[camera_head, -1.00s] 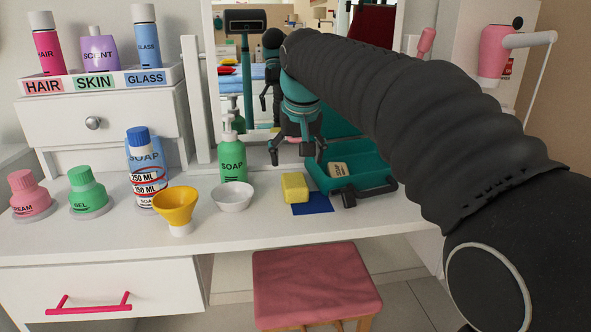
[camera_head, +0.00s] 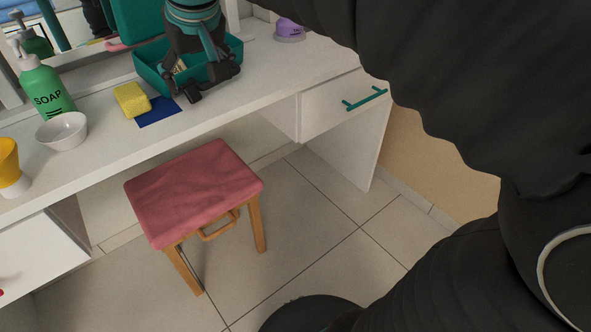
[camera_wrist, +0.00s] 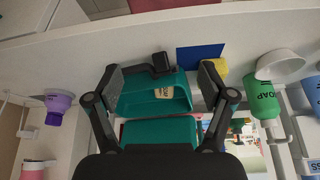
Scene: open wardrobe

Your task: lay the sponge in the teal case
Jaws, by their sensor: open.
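The yellow sponge (camera_head: 132,99) lies on the white desktop, beside the blue cloth (camera_head: 160,112) and left of the case. In the wrist view the sponge (camera_wrist: 222,68) is partly hidden behind one finger. The teal case (camera_head: 149,72) stands open on the desk, its lid raised at the back. A beige bar (camera_wrist: 163,92) lies inside it. My gripper (camera_head: 212,88) is over the case in the head view and hides much of its inside. In the wrist view my gripper (camera_wrist: 159,74) is open and empty, its fingers spread to either side of the case.
A purple bottle (camera_head: 289,29) stands right of the case. A pink stool (camera_head: 194,190) is before the desk. The desk's front strip is clear.

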